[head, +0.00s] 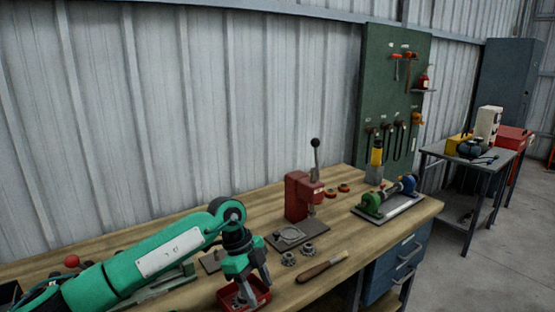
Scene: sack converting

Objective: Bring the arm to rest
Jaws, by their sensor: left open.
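My left arm is green and reaches in from the lower left over the wooden workbench (335,278). My left gripper (257,290) points down with its two fingers apart, just over a small red tray (230,298) near the bench's front edge. I see nothing held between the fingers, but the tray's contents are mostly hidden behind them. My right gripper is not in view.
A red lever press (298,196) stands on a plate behind the gripper. Two dark ring parts (288,258) and a wooden-handled tool (322,266) lie right of the gripper. A green-and-blue device (388,196) sits at the bench's right end. A tool board (392,105) stands behind.

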